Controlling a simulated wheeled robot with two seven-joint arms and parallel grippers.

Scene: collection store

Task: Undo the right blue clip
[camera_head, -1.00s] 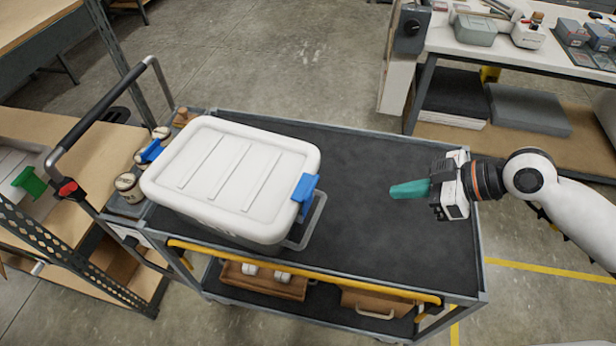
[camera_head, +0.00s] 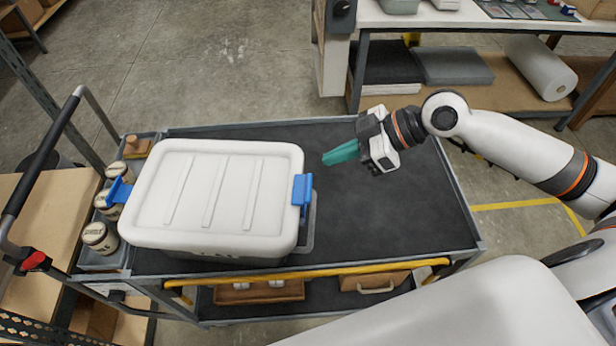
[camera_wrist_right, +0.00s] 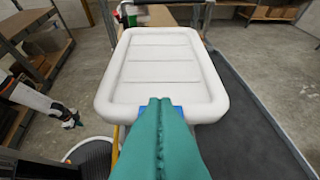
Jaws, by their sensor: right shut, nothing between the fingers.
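A white lidded box (camera_head: 215,195) stands on the dark cart top, its lid on. The right blue clip (camera_head: 302,190) sits upright against the right rim; whether it is latched I cannot tell. In the right wrist view the clip (camera_wrist_right: 177,110) shows only as blue slivers behind my fingers. The left blue clip (camera_head: 120,191) is on the opposite side, sticking outward. My right gripper (camera_head: 326,159), with teal fingers, is shut and empty, just right of and behind the right clip, apart from it. My left gripper (camera_wrist_right: 72,122) shows small in the right wrist view; its jaws are unclear.
Several labelled jars (camera_head: 100,236) stand in a tray at the cart's left end. A yellow bar (camera_head: 310,272) runs along the near edge. The cart top (camera_head: 400,215) right of the box is clear. A workbench with a lower shelf (camera_head: 510,90) stands behind.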

